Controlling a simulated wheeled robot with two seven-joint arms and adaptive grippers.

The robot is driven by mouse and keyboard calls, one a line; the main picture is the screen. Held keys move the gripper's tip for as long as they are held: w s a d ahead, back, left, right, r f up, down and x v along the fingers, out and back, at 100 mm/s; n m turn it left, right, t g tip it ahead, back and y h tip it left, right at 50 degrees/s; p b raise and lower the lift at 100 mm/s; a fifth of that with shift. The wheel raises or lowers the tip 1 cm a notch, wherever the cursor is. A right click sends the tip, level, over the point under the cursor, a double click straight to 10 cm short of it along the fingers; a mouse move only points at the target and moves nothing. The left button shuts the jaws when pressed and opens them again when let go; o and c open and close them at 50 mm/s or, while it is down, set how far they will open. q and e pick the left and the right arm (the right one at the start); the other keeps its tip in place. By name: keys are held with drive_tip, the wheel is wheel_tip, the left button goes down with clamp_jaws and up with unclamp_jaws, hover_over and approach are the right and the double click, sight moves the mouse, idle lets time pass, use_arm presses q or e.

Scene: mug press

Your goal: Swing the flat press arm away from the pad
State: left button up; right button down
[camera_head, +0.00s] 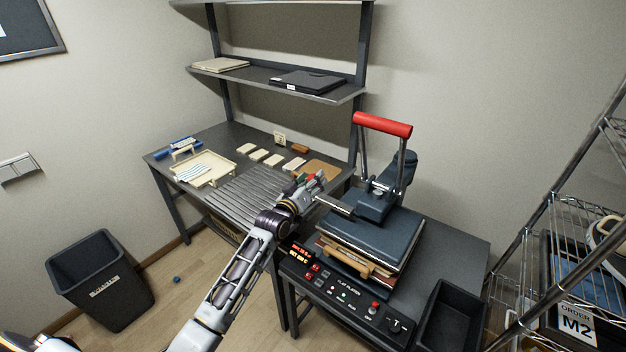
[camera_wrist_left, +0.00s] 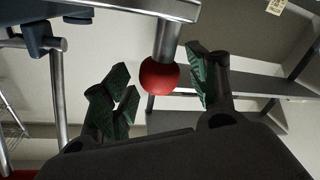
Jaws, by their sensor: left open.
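The flat press stands on the dark bench. Its dark upper platen (camera_head: 372,238) lies over the lower plate and pad, with little of the pad showing. A raised red bar handle (camera_head: 383,124) tops the press. A metal side rod (camera_head: 335,204) sticks out left from the press. In the left wrist view a red ball knob (camera_wrist_left: 160,76) hangs on the end of a metal rod (camera_wrist_left: 167,40). My left gripper (camera_head: 312,184) is open at the left of the press, its green-padded fingers (camera_wrist_left: 165,85) on either side of the knob. Contact cannot be told. My right gripper is not in view.
A control panel (camera_head: 345,295) fronts the press, with a black bin (camera_head: 450,315) at its right. A ribbed table (camera_head: 250,195) holds a tray (camera_head: 208,168) and small blocks. A wire rack (camera_head: 580,240) stands right; a waste bin (camera_head: 100,280) stands left on the floor.

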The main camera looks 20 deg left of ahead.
use_arm(q)
drive_tip(key=shift+w+d, duration=0.15)
drive_tip(key=shift+w, duration=0.4)
drive_tip(key=shift+c, duration=0.2)
clamp_jaws()
drive_tip(key=shift+d, duration=0.1)
